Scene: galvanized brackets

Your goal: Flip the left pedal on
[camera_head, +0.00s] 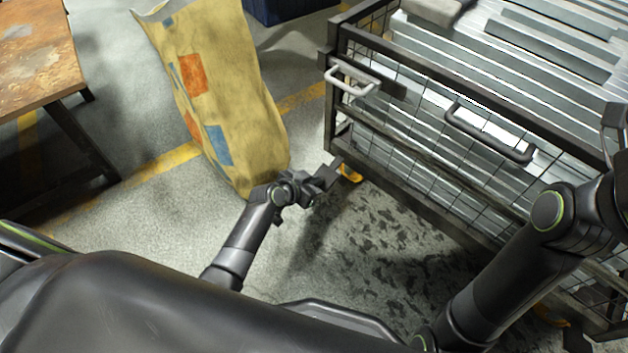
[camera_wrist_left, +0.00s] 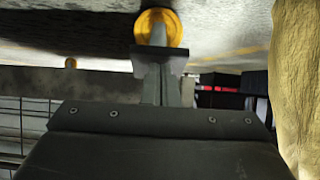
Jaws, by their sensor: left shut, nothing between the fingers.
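The left caster (camera_head: 351,173) of the wire cage cart shows as a small orange patch under the cart's near left corner. Its pedal cannot be made out clearly, and my left gripper partly hides this spot. My left gripper (camera_head: 333,168) is shut and empty, low beside the caster. In the left wrist view an orange wheel (camera_wrist_left: 170,27) appears just beyond the shut fingers (camera_wrist_left: 160,75), which overlap it; contact cannot be told. My right arm reaches up at the right edge; its gripper is too cut off to read.
The wire cage cart (camera_head: 440,190) holds grey metal brackets and has two handles on its near side. Another orange caster (camera_head: 550,316) shows at lower right. A yellow paper sack (camera_head: 225,95) stands left of my left gripper. A rusty-topped table (camera_head: 35,60) is at far left.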

